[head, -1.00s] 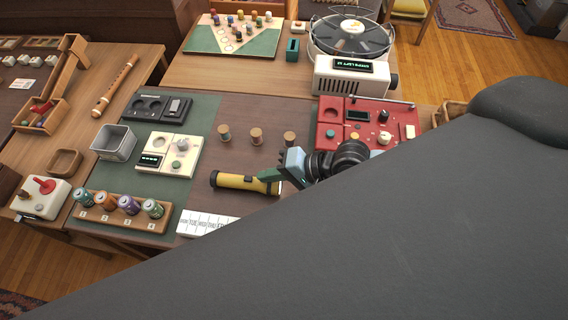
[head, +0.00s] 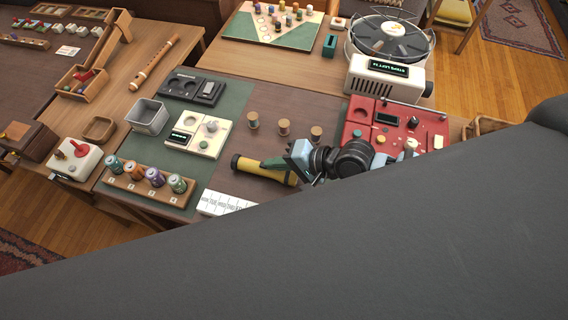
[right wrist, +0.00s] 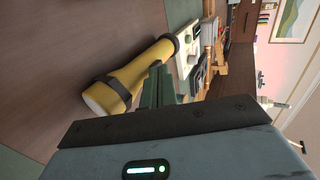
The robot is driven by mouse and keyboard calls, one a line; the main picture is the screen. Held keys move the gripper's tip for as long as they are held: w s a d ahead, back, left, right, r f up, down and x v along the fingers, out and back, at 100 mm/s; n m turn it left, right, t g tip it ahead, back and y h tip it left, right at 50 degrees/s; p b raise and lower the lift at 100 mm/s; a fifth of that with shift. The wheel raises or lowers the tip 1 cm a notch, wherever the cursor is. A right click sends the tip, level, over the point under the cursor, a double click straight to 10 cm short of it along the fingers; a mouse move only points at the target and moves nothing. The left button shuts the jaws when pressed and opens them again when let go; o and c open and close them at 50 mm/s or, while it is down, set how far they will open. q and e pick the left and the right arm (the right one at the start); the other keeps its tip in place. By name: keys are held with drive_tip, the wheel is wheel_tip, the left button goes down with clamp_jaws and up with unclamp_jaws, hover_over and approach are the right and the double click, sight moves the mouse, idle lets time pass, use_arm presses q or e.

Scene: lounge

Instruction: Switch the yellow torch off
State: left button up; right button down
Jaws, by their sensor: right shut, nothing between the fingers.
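The yellow torch (head: 258,170) lies on its side on the table, its dark end to the left. In the right wrist view the torch (right wrist: 142,68) shows a dark band and a pale near end; I cannot tell if that end is lit. I see no switch. My left gripper is not in view.
A white labelled strip (head: 222,204) lies in front of the torch. Several spools, including one (head: 253,120), stand behind it. A red panel (head: 362,132) is to the right, a cream device (head: 198,138) to the left. A rack of small cans (head: 146,190) stands front left.

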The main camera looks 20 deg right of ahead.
drive_tip(key=shift+s, duration=0.1)
drive_tip(key=shift+s+d, duration=0.1)
drive_tip(key=shift+d, duration=0.1)
drive_tip(key=v, duration=0.7)
drive_tip(key=shift+r, duration=0.15)
drive_tip(key=shift+s+d, duration=0.1)
drive_tip(key=shift+d, duration=0.05)
